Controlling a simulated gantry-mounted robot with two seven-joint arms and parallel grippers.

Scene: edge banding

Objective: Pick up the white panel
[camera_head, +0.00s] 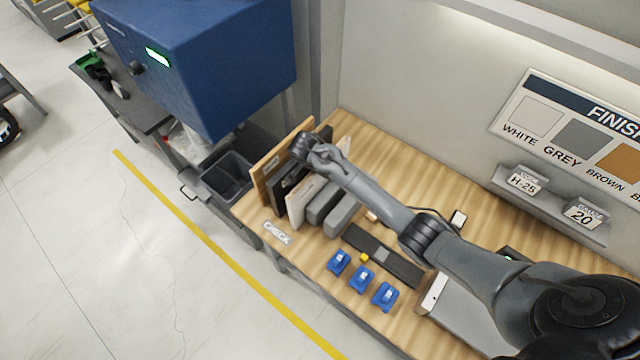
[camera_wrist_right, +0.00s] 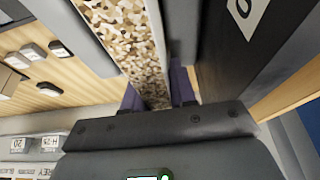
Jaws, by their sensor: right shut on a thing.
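The white panel (camera_head: 298,204) stands on edge among other panels at the left end of the wooden bench, between a black panel (camera_head: 274,192) and grey panels (camera_head: 341,216). My right gripper (camera_head: 325,158) is over it from above, and its fingertips are hidden in the head view. In the right wrist view, the dark fingers (camera_wrist_right: 156,93) are shut on the white panel's speckled chipboard edge (camera_wrist_right: 128,38), one finger on each side. The black panel (camera_wrist_right: 265,62) stands close on the right there. My left gripper is not in view.
A wood-coloured panel (camera_head: 263,172) stands leftmost. Blue blocks (camera_head: 361,279) and a dark strip (camera_head: 395,262) lie on the bench (camera_head: 385,166). A CHECK label (camera_head: 276,232) marks the front edge. A blue machine (camera_head: 205,55) and dark bin (camera_head: 226,176) are left.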

